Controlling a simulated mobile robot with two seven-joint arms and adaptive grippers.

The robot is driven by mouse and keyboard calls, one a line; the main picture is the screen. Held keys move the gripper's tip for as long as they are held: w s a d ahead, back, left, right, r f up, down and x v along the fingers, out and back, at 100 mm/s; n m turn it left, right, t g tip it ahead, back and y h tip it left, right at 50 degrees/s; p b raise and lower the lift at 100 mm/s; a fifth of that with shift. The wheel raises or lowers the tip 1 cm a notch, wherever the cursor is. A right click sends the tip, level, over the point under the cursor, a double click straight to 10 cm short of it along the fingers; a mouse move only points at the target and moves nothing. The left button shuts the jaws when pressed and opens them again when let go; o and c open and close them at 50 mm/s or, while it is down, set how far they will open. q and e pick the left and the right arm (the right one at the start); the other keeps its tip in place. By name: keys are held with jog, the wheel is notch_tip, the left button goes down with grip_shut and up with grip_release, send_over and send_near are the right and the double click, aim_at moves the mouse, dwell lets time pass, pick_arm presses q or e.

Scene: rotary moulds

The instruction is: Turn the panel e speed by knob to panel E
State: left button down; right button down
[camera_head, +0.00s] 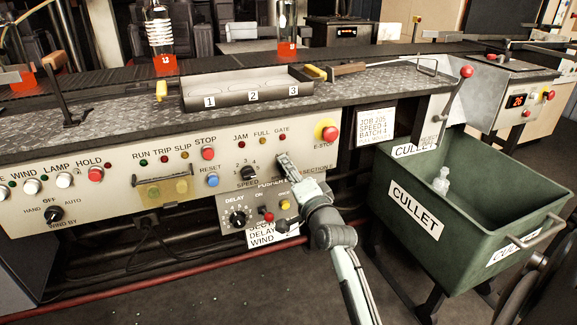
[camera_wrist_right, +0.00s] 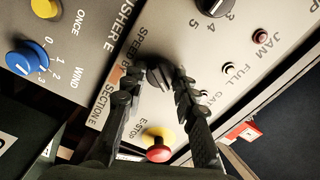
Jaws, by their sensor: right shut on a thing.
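The speed-by knob (camera_wrist_right: 157,76) is a small black knob on the pale panel E, beside the "SPEED BY" lettering in the right wrist view. My right gripper (camera_wrist_right: 162,74) has its fingers on either side of this knob and is shut on it. In the head view my right gripper (camera_head: 285,162) reaches up to the panel (camera_head: 112,184) and hides the knob. Which mark the knob points at cannot be read. The black numbered speed knob (camera_head: 248,173) sits just left of the gripper and also shows in the wrist view (camera_wrist_right: 212,6). My left gripper is not in view.
A red E-stop button (camera_head: 330,133) on a yellow plate is close to the right of my gripper. The pusher box (camera_head: 232,201) with its delay knob (camera_head: 238,218) is below. A green cullet bin (camera_head: 468,215) stands at the right. A job card (camera_head: 377,124) hangs above it.

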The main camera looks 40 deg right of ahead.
dwell(0.4)
jog(key=c, duration=1.2)
grip_release()
jog(key=shift+s, duration=0.1)
jog(key=v, duration=0.7)
jog(key=shift+s+a, duration=0.1)
jog(key=shift+s, duration=0.05)
